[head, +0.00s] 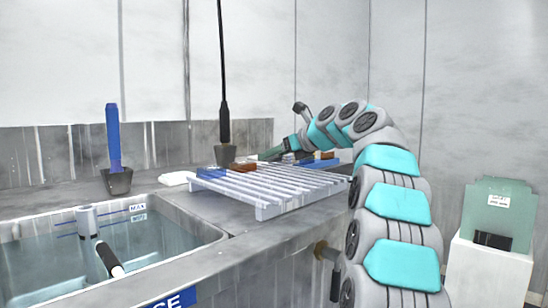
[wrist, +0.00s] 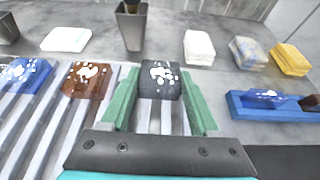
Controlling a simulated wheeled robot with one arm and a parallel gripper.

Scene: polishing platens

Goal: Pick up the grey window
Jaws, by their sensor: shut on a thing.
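The grey window (wrist: 160,80) is a small dark grey block with white specks on its face. In the wrist view it sits between the two green fingers of my gripper (wrist: 160,73), which is shut on it. It is over the slats of the pale rack (wrist: 112,143); I cannot tell whether it still touches them. In the head view my gripper (head: 270,153) reaches over the back of the rack (head: 270,199), and I cannot make out the grey window there.
A brown block (wrist: 87,80) and a blue block (wrist: 25,75) lie on the rack to the left. Behind stand a grey cup (wrist: 131,27), a white pad (wrist: 199,47) and a yellow pad (wrist: 290,59). A water-filled sink (head: 150,232) is at front left.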

